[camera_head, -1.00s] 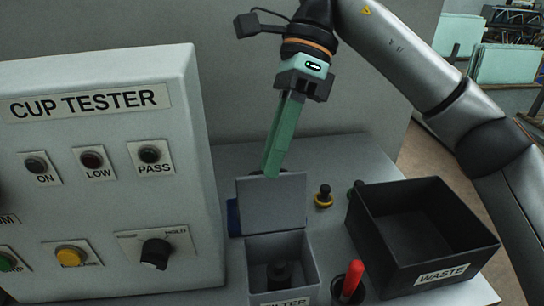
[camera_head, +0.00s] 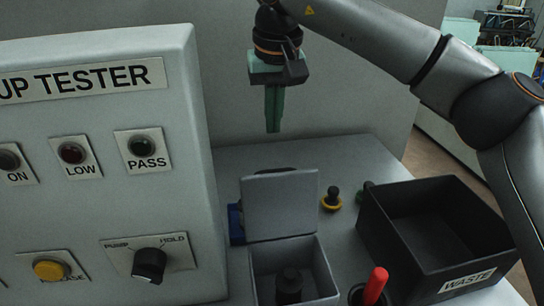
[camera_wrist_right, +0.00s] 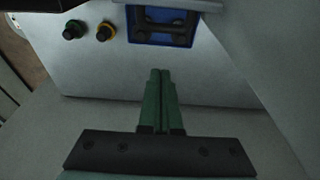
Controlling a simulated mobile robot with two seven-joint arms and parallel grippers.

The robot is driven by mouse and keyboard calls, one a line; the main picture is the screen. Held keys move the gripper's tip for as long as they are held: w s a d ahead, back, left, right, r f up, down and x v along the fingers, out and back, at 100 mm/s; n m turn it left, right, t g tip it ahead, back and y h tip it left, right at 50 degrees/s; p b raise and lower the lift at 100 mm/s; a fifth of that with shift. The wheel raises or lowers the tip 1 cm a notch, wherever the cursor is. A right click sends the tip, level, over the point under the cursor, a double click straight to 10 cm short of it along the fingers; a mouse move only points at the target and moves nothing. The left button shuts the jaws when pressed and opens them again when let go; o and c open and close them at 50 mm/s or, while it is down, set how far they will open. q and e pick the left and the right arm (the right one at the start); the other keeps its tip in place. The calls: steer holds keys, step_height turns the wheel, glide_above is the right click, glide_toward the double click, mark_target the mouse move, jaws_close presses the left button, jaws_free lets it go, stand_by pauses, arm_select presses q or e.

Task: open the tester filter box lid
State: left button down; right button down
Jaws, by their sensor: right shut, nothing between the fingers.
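The grey filter box (camera_head: 300,262) stands on the bench right of the cup tester panel. Its lid (camera_head: 281,204) is swung up and stands nearly upright at the back of the box. A dark round part (camera_head: 289,284) shows inside the open box. My right gripper (camera_head: 273,130) is shut and empty, pointing down above and behind the lid, clear of it. In the right wrist view its green fingers (camera_wrist_right: 160,75) lie together. The lid's edge (camera_wrist_right: 185,4) seems to show at the top there. My left gripper is not in view.
The cup tester panel (camera_head: 95,235) fills the left side. A black waste bin (camera_head: 385,262) stands right of the box, with a red-handled part (camera_head: 375,284) in front. The bench behind is clear.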

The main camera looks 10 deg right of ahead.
mark_target(278, 200)
steer(key=x, duration=1)
arm_select(q)
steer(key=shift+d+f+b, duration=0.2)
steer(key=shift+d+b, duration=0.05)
steer(key=shift+b, duration=0.15)
arm_select(e)
steer(key=s, duration=0.1)
steer(key=s+r, duration=0.1)
steer(key=s, duration=0.1)
steer(key=shift+s+r, duration=0.3)
steer(key=shift+r, duration=0.1)
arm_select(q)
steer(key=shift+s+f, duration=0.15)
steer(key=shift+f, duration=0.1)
